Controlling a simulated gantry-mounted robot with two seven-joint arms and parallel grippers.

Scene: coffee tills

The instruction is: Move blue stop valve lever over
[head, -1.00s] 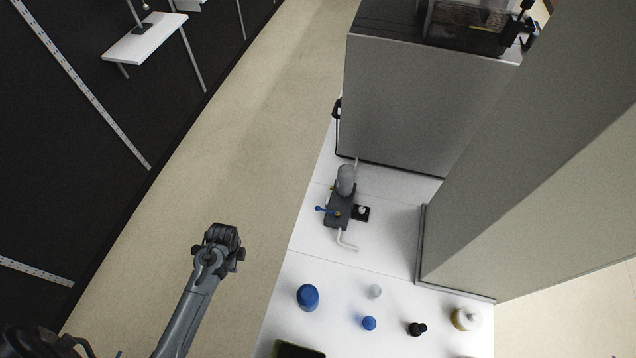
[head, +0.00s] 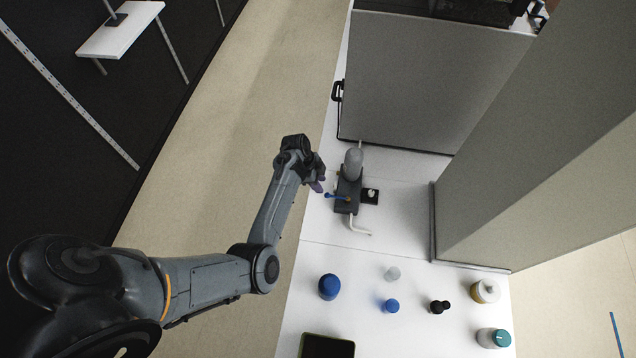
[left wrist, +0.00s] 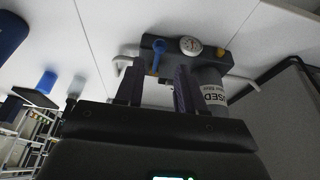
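The blue stop valve lever (head: 333,196) sticks out to the left of a dark valve block (head: 347,187) on the white counter. My left gripper (head: 319,184) is at the counter's left edge, just left of the lever. In the left wrist view the fingers (left wrist: 159,66) are apart with nothing gripped. My right gripper is not in view.
A grey cylinder (head: 353,163) stands at the back of the block and a white bent pipe (head: 358,229) comes from its front. A blue-lidded jar (head: 329,286) and several small bottles stand nearer. A tall grey panel (head: 395,80) stands behind. Open floor lies left.

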